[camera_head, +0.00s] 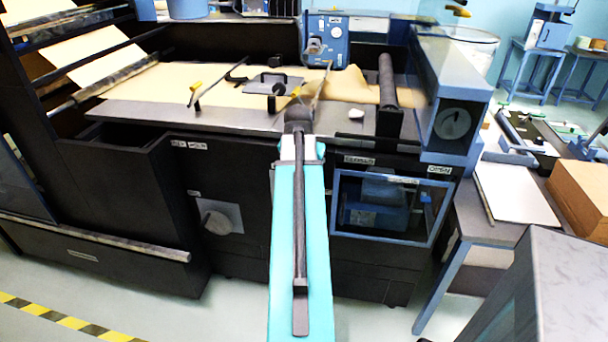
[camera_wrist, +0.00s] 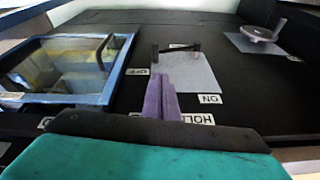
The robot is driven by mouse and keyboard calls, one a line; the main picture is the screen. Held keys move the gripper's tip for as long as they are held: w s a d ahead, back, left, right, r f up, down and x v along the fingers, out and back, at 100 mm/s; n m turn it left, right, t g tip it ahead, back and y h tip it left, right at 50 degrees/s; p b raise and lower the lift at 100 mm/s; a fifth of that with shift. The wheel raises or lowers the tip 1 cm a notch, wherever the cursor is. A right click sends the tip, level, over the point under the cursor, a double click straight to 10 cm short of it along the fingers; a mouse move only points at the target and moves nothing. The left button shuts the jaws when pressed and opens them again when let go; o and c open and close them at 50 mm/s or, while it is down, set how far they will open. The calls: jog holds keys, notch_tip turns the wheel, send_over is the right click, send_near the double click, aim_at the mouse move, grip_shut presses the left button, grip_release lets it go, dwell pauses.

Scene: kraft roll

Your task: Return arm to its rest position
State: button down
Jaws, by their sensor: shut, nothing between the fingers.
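My teal arm reaches forward from the bottom of the head view to the front of the dark machine (camera_head: 240,170). My gripper is hidden behind the arm there. In the wrist view its purple fingers (camera_wrist: 160,82) are together and empty. They point toward a pale square plate (camera_wrist: 192,74) with a black lever handle (camera_wrist: 176,48) on the machine's front. The fingertips overlap the plate's edge in the picture; I cannot tell whether they touch anything. Labels OFF, ON and HOLD, the last partly covered, surround the plate.
A blue-framed window (camera_head: 390,205) is right of my arm, and a round knob (camera_head: 215,222) is left of it. Brown paper (camera_head: 220,82) lies across the machine's top. A side table (camera_head: 480,225) and a brown paper stack (camera_head: 580,195) stand at right. Open floor lies in front.

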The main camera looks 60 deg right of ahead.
dwell(0.3)
jog(key=w+a+f+n+y, duration=0.2)
jog(key=w+a+f+n, duration=0.1)
jog(key=w+a+f, duration=1)
jog(key=w+a+f+n+g+y, duration=0.1)
jog(key=a+f+n, duration=0.1)
jog(key=a+f, duration=0.65)
jog(key=w+a+f+n+g, duration=0.2)
jog(key=a+f, duration=0.3)
jog(key=a, duration=0.6)
jog(key=s+a+f+n+g, duration=0.1)
jog(key=s+a+f+n, duration=0.1)
jog(key=s+a+f, duration=0.35)
jog(key=s+a+f+n+g, duration=0.1)
jog(key=s+a+f+n, duration=0.1)
jog(key=a+f, duration=0.6)
jog(key=s+a+f+n+g, duration=0.1)
jog(key=s+a+f+n, duration=0.4)
jog(key=s+a, duration=0.6)
jog(key=shift+s+a+f+g, duration=0.35)
jog(key=shift+s+f, duration=0.85)
jog(key=shift+s, duration=0.4)
